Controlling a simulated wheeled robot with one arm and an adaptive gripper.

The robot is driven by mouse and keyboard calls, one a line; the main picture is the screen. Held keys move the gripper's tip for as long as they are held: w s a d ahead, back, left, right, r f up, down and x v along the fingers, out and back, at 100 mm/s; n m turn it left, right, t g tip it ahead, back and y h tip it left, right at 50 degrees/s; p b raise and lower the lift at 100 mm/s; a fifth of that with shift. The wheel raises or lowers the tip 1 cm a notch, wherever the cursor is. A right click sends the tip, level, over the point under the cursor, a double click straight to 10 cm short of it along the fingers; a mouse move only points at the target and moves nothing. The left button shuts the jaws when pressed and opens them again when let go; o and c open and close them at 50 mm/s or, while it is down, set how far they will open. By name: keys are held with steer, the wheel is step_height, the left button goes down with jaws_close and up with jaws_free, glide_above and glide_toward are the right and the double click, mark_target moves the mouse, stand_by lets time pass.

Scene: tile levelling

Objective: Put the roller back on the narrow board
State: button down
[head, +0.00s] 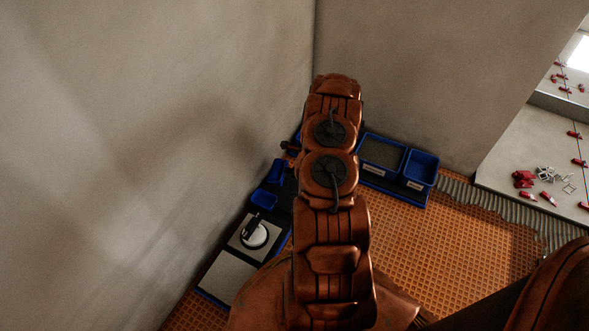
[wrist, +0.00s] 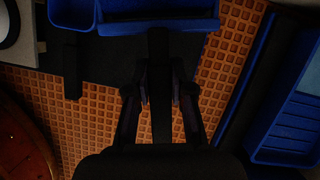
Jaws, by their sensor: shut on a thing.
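My gripper (wrist: 159,88) points down in the wrist view, its two fingers closed on either side of a slim black upright bar, which looks like the handle of the roller (wrist: 159,68). A second blue-edged board (head: 396,189) lies along the back wall. I cannot tell which is the narrow board. My arm hides the gripper and roller in the head view.
A white round tool with a black handle (head: 254,234) sits on a grey panel. The orange waffle mat (head: 440,255) is clear. Red clips (head: 524,179) lie on tiles at right.

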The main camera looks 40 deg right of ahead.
steer(key=shift+f+b, duration=2.4)
steer(key=shift+f, duration=0.65)
steer(key=shift+f, duration=0.55)
steer(key=c, duration=0.9)
jaws_free()
steer(key=shift+c, duration=0.2)
steer(key=shift+r, duration=0.1)
steer(key=shift+v, duration=5.9)
steer(key=shift+s, duration=0.1)
